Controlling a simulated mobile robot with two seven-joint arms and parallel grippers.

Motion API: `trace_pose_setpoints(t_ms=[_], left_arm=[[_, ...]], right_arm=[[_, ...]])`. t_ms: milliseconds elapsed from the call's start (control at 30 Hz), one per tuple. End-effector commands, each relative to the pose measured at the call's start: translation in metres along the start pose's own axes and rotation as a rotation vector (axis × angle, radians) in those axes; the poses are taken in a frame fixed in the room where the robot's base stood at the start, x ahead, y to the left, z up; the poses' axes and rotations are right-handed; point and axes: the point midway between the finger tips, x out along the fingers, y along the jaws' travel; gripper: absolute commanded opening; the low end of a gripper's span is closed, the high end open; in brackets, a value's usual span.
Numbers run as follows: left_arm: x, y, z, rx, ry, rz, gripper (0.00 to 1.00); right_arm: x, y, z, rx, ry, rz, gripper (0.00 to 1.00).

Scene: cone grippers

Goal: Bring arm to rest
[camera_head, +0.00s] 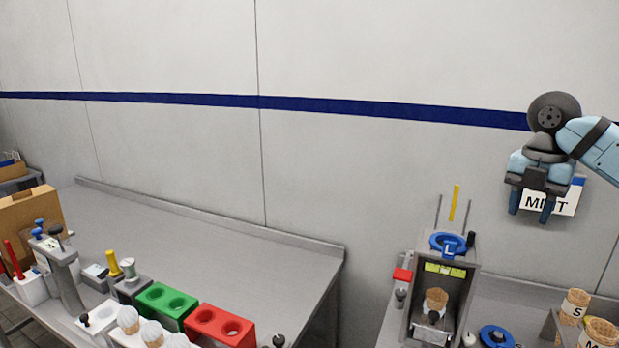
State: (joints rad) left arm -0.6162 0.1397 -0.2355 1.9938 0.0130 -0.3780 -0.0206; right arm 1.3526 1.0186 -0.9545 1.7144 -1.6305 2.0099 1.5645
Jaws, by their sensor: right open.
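My right gripper (531,214) is at the upper right, raised in front of the wall, with its fingers pointing down. Its two blue fingers are apart and nothing shows between them. Its arm (592,146) comes in from the right edge. A white sign (567,201) reading "MINT" is partly hidden behind the gripper's fingers. My left gripper is not in view.
Below the gripper stands a grey dispenser (468,308) with a blue "L" ring (448,243) and a cone (436,300). More cones (575,305) stand at the lower right. Green (166,302) and red (219,328) holders sit on the left table (200,240), whose back is clear.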

Motion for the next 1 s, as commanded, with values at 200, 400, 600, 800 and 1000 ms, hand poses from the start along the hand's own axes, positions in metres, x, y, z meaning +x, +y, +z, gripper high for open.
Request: trace_pose_setpoints(t_ms=[200,400,600,800,1000], left_arm=[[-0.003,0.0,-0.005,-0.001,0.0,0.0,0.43],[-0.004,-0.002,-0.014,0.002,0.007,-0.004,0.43],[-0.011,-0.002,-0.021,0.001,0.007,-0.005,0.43],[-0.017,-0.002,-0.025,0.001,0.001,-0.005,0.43],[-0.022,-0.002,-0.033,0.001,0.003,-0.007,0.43]], right_arm=[[0.048,0.043,-0.048,-0.203,0.19,0.119,0.42],[0.096,0.085,-0.119,-0.397,0.451,0.317,0.42],[0.132,0.12,-0.215,-0.502,0.818,0.667,0.42],[0.145,0.138,-0.279,-0.346,1.125,1.088,0.42],[0.166,0.141,-0.294,0.077,1.259,1.436,0.42]])
